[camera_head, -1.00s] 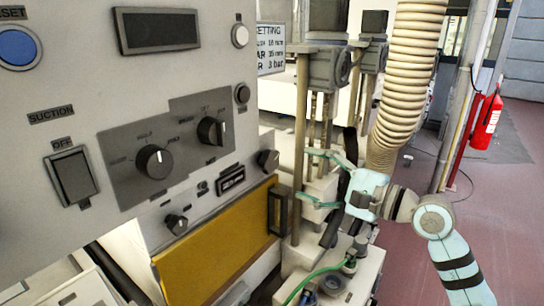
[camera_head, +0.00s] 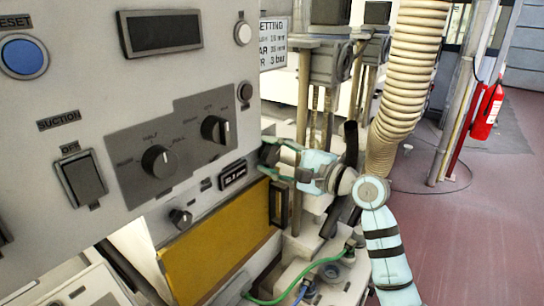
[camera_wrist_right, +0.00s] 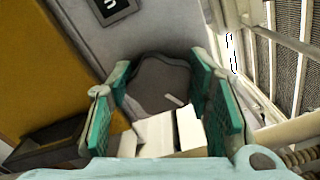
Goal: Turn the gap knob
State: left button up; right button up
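A dark round knob sits at the right end of the grey panel, beside a small display (camera_head: 232,175); I take it for the gap knob, though no label is readable. In the right wrist view the knob (camera_wrist_right: 158,88) is a dark grey face between my fingertips. My right gripper (camera_head: 268,164) is at the panel's right edge and mostly hides the knob in the head view. In the wrist view my right gripper (camera_wrist_right: 163,72) is open, one green-padded finger on each side of the knob; I cannot tell whether they touch it. My left gripper is not in view.
Other controls are two large knobs (camera_head: 159,161) (camera_head: 215,129), a small lower knob (camera_head: 180,218) and the suction switch (camera_head: 81,178). A yellow panel (camera_head: 215,254) with a dark handle (camera_head: 279,204) lies just below my right gripper. A ribbed hose (camera_head: 407,75) hangs behind it.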

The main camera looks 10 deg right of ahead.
jog(key=shift+m, duration=0.4)
jog(key=shift+c, duration=0.2)
jog(key=m+p, duration=0.2)
jog(key=shift+r+m, duration=0.15)
jog(key=shift+m, duration=0.15)
jog(key=m+p, duration=0.3)
jog(key=m, duration=0.1)
jog(key=shift+w+d+r+m+p, duration=0.1)
jog(key=shift+d+m+p, duration=0.05)
jog(key=shift+m+p, duration=0.2)
jog(key=m+p, duration=0.6)
jog(key=m, duration=0.1)
jog(key=shift+w+d, duration=0.1)
jog(key=m, duration=0.3)
jog(key=shift+d+p, duration=0.1)
jog(key=shift+p, duration=0.2)
jog(key=m, duration=0.4)
jog(key=shift+w+f, duration=0.1)
jog(key=shift+f, duration=0.15)
jog(key=m, duration=0.4)
jog(key=shift+d+f, duration=0.1)
jog(key=shift+f+m, duration=0.1)
jog(key=shift+m, duration=1.75)
